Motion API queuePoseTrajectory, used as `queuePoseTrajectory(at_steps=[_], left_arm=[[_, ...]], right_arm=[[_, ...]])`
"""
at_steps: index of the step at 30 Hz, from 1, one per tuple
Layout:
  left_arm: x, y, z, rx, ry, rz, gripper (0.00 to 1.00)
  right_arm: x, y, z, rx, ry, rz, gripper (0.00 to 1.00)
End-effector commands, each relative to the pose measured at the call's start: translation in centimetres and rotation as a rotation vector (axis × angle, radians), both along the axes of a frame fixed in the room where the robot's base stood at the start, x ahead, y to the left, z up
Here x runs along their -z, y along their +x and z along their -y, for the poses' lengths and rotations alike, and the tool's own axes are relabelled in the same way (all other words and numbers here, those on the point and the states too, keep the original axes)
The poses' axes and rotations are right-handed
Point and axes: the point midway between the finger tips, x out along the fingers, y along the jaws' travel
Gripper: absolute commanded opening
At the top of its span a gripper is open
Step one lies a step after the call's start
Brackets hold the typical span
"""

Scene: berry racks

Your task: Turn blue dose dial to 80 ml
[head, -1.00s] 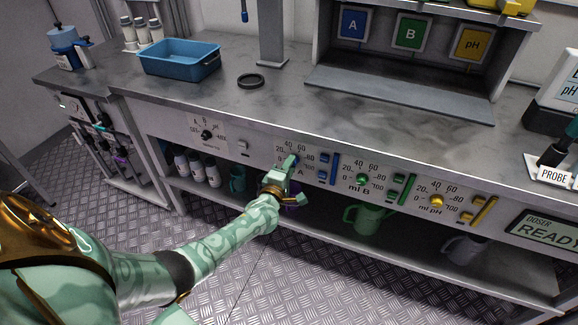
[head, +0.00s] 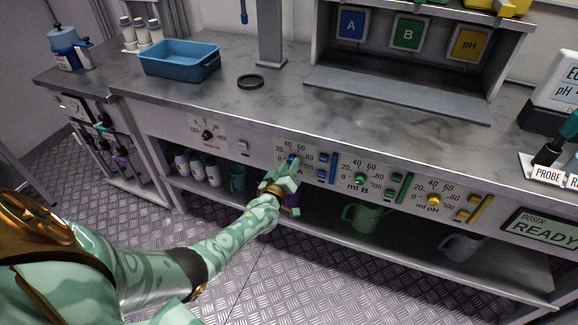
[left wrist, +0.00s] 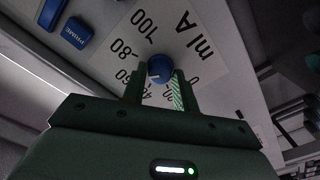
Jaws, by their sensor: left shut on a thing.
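The blue dose dial (head: 292,160) sits on the white panel marked A under the counter edge. In the left wrist view the dial (left wrist: 160,68) is between the two fingers of my left gripper (left wrist: 157,88). My left gripper (head: 289,169) is shut on the dial. A pale mark on the dial's lower left side faces the low-to-middle numbers, apparently between 40 and 60; the exact reading is unclear. The 80 and 100 labels are plain in the wrist view; the lower numbers are partly hidden by the fingers. My right gripper is not in view.
Blue buttons (head: 323,158) and a blue bar (head: 333,169) are right of the dial. Green dial (head: 361,180) and yellow dial (head: 434,200) are further right. A blue tray (head: 180,60) and a dark ring (head: 250,81) rest on the counter. A display reads READY (head: 543,230).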

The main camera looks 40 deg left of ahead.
Motion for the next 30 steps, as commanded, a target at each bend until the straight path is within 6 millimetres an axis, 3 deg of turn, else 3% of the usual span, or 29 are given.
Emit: queuePoseTrajectory(at_steps=[15, 30], left_arm=[[0.24, -0.09, 0.11, 0.002, 0.43, -0.108, 0.06], [0.28, -0.1, 0.13, 0.003, 0.603, -0.15, 0.06]], right_arm=[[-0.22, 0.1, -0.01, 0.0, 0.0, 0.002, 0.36], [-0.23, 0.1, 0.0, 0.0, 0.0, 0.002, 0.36]])
